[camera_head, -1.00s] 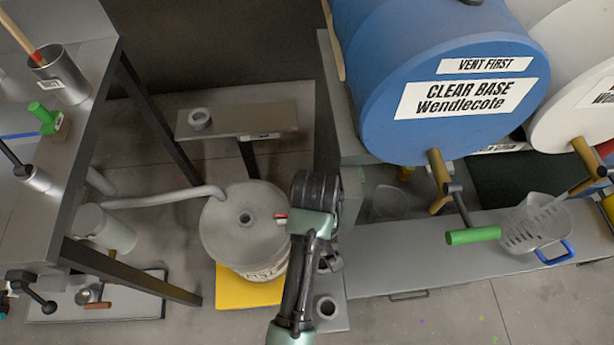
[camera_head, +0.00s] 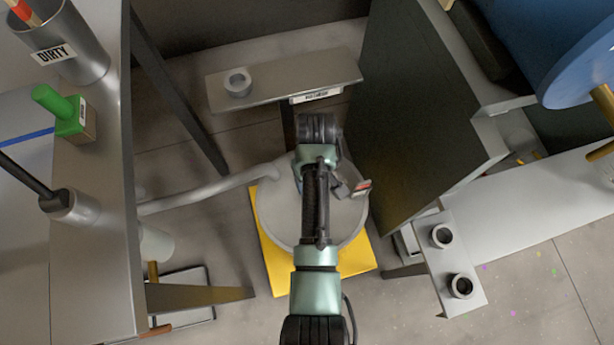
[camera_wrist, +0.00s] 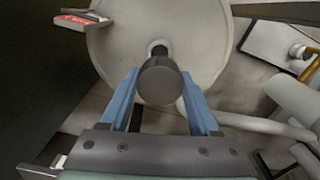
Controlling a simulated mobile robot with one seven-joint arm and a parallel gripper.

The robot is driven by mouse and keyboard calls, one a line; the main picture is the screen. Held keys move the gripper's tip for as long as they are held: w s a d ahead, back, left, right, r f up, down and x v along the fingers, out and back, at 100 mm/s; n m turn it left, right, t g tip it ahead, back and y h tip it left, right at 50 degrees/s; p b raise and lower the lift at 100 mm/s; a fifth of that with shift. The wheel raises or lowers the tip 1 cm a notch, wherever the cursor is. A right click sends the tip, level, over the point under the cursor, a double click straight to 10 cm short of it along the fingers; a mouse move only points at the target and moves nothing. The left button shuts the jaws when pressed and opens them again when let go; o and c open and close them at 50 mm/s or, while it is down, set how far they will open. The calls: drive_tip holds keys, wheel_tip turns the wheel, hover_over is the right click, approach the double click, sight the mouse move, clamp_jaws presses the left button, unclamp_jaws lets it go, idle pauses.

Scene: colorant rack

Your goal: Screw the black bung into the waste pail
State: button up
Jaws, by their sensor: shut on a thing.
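The waste pail (camera_head: 348,218) is a round grey drum on a yellow mat; my arm covers much of its lid in the head view. Its pale lid (camera_wrist: 200,35) also shows in the wrist view, with a dark round opening (camera_wrist: 158,49) near its middle. My gripper (camera_wrist: 159,80) has two blue fingers shut on the black bung (camera_wrist: 160,88), a dark round plug. In the wrist view the bung appears just below the opening and partly overlaps it. I cannot tell how high it is above the lid. My arm hides the bung in the head view.
A red-and-white tag (camera_head: 361,187) sticks out at the lid's right. A grey hose (camera_head: 205,192) reaches the pail from the left. A grey shelf (camera_head: 290,80) with a ring is behind. A dark cabinet (camera_head: 420,110) and a small stand with two sockets (camera_head: 450,262) are at right.

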drive_tip(key=shift+d+r+p, duration=0.1)
drive_tip(key=shift+r+p, duration=0.1)
drive_tip(key=shift+p, duration=0.25)
drive_tip(key=shift+f+b, duration=2.05)
drive_tip(key=shift+f, duration=1)
drive_tip(key=shift+f+b, duration=1)
drive_tip(key=shift+f, duration=0.4)
drive_tip(key=o, duration=1.4)
drive_tip(key=shift+o, duration=0.2)
drive_tip(key=shift+r, duration=0.15)
wheel_tip(320, 180, up, 13)
drive_tip(key=p, duration=0.5)
